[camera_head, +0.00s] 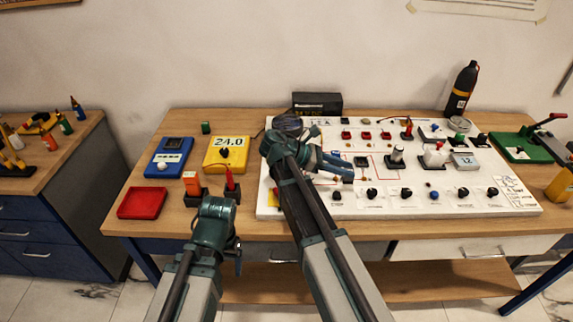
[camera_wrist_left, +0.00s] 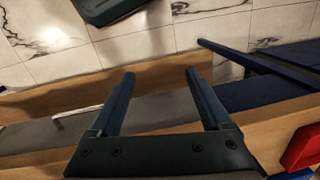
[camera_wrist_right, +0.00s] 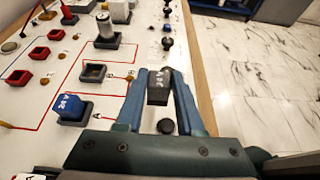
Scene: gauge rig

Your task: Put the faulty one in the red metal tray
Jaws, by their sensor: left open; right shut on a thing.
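My right gripper (camera_head: 345,168) is shut on a small dark block (camera_wrist_right: 158,86) with pale lettering, held over the white circuit board (camera_head: 300,206). An empty dark socket (camera_wrist_right: 97,72) is to the left of it in the right wrist view. A blue lettered block (camera_wrist_right: 70,106) sits in a socket nearer the wrist. The red tray (camera_head: 142,203) lies empty at the table's front left. My left gripper (camera_wrist_left: 160,78) is open and empty by the table's front edge, right of the tray. Its fingertips are not clear in the head view. Which part is faulty cannot be told.
A blue meter (camera_head: 169,157) and a yellow meter (camera_head: 226,154) reading 24.0 stand behind the tray. A black bottle (camera_head: 461,90) stands behind. The wood strip around the tray is clear.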

